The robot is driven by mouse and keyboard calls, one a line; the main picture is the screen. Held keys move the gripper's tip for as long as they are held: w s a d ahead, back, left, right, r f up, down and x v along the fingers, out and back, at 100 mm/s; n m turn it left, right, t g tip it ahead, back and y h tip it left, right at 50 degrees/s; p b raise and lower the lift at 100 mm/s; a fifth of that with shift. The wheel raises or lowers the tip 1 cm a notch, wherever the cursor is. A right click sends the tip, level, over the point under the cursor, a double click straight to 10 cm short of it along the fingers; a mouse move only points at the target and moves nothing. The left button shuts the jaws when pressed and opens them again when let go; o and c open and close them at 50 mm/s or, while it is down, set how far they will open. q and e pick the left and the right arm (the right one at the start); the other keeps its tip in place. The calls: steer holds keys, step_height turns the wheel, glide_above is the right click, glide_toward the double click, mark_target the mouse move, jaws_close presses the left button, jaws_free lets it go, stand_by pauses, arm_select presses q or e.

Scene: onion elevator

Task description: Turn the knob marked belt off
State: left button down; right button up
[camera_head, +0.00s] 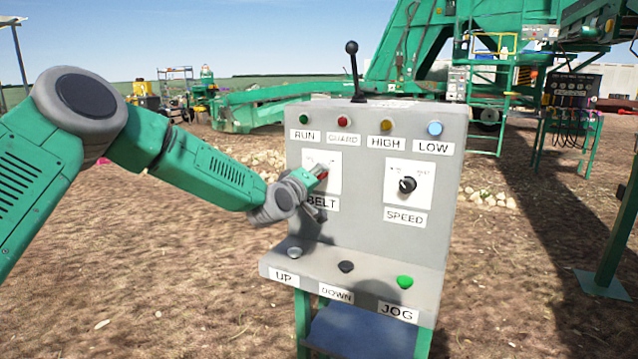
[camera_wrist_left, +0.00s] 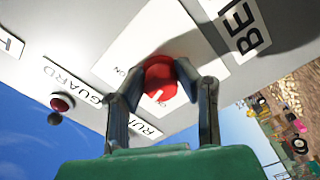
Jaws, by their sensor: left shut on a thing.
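The red belt knob (camera_wrist_left: 160,80) sits on a white plate (camera_wrist_left: 117,62) on the grey control panel (camera_head: 350,222). My left gripper (camera_wrist_left: 160,88) is shut on the knob, with one finger on each side of it. In the head view the left gripper (camera_head: 318,182) is at the belt plate (camera_head: 331,160) and covers much of it; a bit of the red knob (camera_head: 323,175) shows. The BELT label (camera_head: 322,203) is just below, partly covered by the gripper. The letters ON show beside the knob in the wrist view. My right gripper is not in view.
The black speed knob (camera_head: 407,185) is to the right on the same panel. Small lamps marked RUN, GUARD, HIGH and LOW run along the top, below a black lever (camera_head: 353,70). UP, DOWN and JOG buttons (camera_head: 404,282) sit on the lower ledge.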

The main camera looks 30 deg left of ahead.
arm_select(q)
steer(key=n+b, duration=0.3)
steer(key=n, duration=0.3)
steer(key=shift+a+f, duration=0.1)
steer(key=shift+b, duration=0.35)
steer(key=c, duration=1.2)
jaws_free()
steer(key=shift+a, duration=0.15)
steer(key=shift+s, duration=0.1)
steer(key=s, duration=1.1)
steer(key=shift+s, duration=0.4)
